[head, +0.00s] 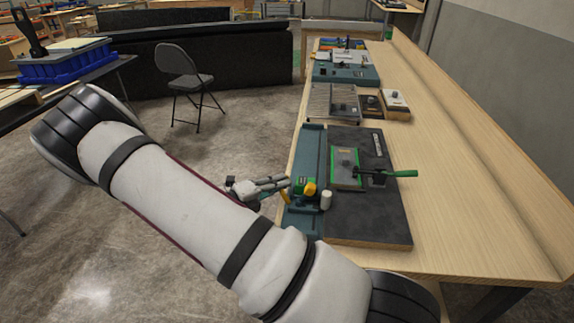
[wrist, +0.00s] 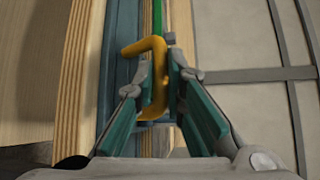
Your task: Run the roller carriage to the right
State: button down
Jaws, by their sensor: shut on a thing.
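A yellow hooked handle (wrist: 152,50) stands between my gripper's fingers in the wrist view, with my gripper (wrist: 163,78) shut on it. In the head view my gripper (head: 284,184) reaches from the left to the bench edge, at the yellow and green parts (head: 309,187) on a teal rail (head: 311,150). These parts look like the roller carriage, but its outline is partly hidden. A short white cylinder (head: 326,200) stands just right of them. In the wrist view the teal rail (wrist: 124,65) runs beneath, and a thin green strip (wrist: 158,18) shows beyond the handle.
A dark board (head: 365,220) beside the rail carries a green-framed plate (head: 345,168) and a green-handled lever (head: 400,173). More panels stand farther along the wooden bench (head: 460,190). The bench's right side is clear. A folding chair (head: 185,75) stands on the floor behind.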

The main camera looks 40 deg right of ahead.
jog(key=s+a, duration=0.2)
jog(key=s+a+p, duration=0.1)
jog(key=s+a, duration=0.1)
jog(key=a, duration=0.1)
jog(key=shift+s, duration=0.1)
jog(key=shift+a+f, duration=0.1)
jog(key=c, duration=1.6)
grip_release()
jog(key=shift+a, duration=0.1)
jog(key=shift+c, duration=0.2)
jog(key=a+r, duration=0.1)
jog(key=a, duration=1)
jog(key=shift+w+a+r, duration=0.35)
jog(key=shift+a, duration=0.05)
